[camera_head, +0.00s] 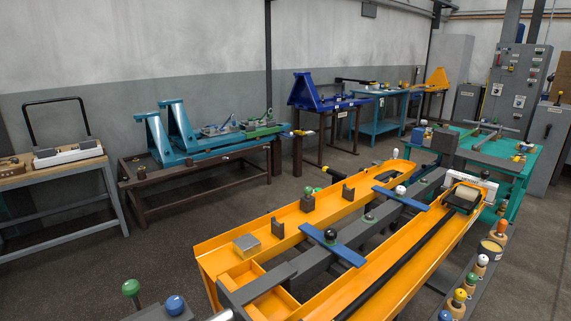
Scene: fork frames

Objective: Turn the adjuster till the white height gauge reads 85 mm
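An orange fork frame (205,258) lies along the foreground, with a dark bar and blue cross straps on it. A white piece (474,180) stands at its far right end and may be the white height gauge. Its scale is too small to read. Several ball knobs sit along the frame, among them a black one (330,236) on a blue strap and a white one (400,190). I cannot tell which part is the adjuster. Neither of my grippers shows in the head view.
Green and blue knobs stand at the bottom left. Teal frames (152,137) on a brown table and a wooden bench (60,172) stand behind. Grey floor lies between them.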

